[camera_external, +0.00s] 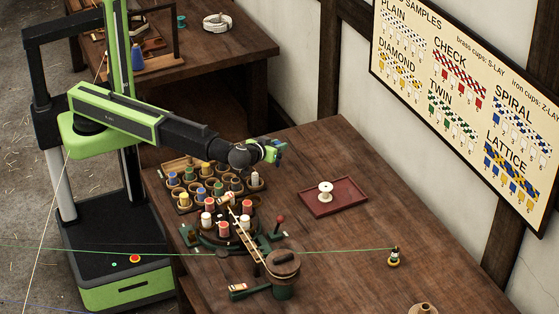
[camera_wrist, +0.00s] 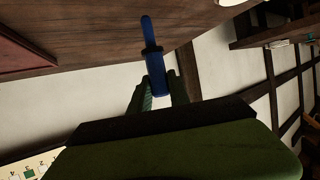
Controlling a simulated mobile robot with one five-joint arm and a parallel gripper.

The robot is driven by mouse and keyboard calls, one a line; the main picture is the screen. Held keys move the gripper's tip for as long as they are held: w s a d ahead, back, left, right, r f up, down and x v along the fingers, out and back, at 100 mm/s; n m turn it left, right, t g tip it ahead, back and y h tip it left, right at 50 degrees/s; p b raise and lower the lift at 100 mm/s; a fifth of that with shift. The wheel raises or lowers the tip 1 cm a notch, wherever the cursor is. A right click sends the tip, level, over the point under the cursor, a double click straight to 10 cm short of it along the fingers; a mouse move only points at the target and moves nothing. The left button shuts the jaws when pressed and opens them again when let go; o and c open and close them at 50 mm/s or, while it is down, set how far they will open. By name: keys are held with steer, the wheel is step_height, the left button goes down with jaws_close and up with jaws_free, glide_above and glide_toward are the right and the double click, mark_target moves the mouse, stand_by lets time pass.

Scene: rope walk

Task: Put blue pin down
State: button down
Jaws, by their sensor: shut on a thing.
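The blue pin (camera_wrist: 153,50) shows in the wrist view, a slim shaft with a collar and a thicker lower part. My gripper (camera_wrist: 159,86) is shut on its thicker part, one green finger on each side. In the outside view my gripper (camera_external: 277,150) is held up above the table (camera_external: 330,148), past the bobbin rack, and the pin (camera_external: 283,144) shows as a small blue bit at its tip. The pin is clear of the table.
A rack of coloured bobbins (camera_external: 183,205) and a round braiding machine (camera_external: 225,240) stand below my arm. A dark red tray (camera_external: 346,208) holds a white spool (camera_external: 325,188). A green cord (camera_external: 340,250) runs low across the table. Bare wood lies behind the tray.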

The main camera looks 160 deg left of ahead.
step_height(320, 180, up, 4)
steer(key=p, duration=0.3)
steer(key=shift+f, duration=0.1)
steer(key=w+d+r+p, duration=0.3)
steer(key=d+r+p, duration=0.3)
steer(key=d, duration=0.4)
steer(key=w+a+m+t+y, duration=0.1)
steer(key=w+a+m+t, duration=0.2)
steer(key=w+a, duration=0.6)
steer(key=s+a+n, duration=0.1)
steer(key=s+a, duration=0.1)
steer(key=a, duration=0.8)
steer(key=shift+g, duration=0.4)
steer(key=s+a+f+b, duration=0.1)
steer(key=a+f+b, duration=0.2)
steer(key=s+a+f+b, duration=0.1)
steer(key=a+f+b, duration=0.3)
steer(key=s+a+f+b, duration=0.2)
steer(key=a+f+b, duration=0.2)
steer(key=shift+f, duration=0.15)
steer(key=shift+r, duration=0.2)
steer(key=shift+f, duration=0.1)
steer(key=c, duration=1.7)
jaws_free()
steer(key=shift+f, duration=0.1)
steer(key=o, duration=0.5)
steer(key=shift+c, duration=0.2)
